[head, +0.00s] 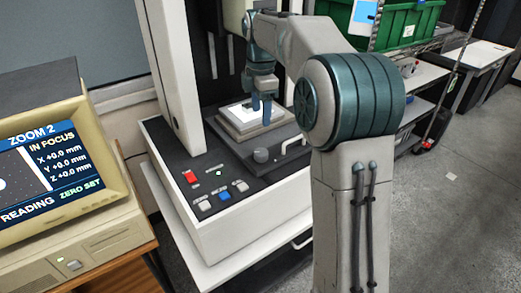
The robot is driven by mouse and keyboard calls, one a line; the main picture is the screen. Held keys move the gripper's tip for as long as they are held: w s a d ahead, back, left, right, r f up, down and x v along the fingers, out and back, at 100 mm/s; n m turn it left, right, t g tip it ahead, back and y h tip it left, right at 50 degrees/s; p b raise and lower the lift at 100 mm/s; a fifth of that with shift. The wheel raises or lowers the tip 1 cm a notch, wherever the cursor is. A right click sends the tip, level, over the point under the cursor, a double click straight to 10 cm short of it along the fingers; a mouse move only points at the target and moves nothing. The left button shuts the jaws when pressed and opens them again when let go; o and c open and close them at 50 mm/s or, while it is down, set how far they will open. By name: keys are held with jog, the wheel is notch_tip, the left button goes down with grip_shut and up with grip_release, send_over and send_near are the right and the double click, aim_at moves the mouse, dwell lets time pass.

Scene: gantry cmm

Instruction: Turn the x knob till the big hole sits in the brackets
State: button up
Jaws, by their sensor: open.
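My gripper (262,112) is open and points down over the stage plate (232,126) of the measuring machine, with nothing visible between its fingers. The screen (40,180) at the left reads ZOOM 2, IN FOCUS and +0.0 mm for X, Y and Z. A small pale spot shows at its cut-off left edge. The big hole and brackets cannot be made out.
Red, white and blue buttons (224,195) sit on the deck left of the knob. The machine's white column (175,75) rises at the left. A green crate (395,25) stands on a rack behind my arm.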

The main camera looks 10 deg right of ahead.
aim_at(261, 152)
notch_tip(261, 152, down, 14)
jog(key=shift+r, duration=0.1)
dwell(0.4)
jog(key=c, duration=1)
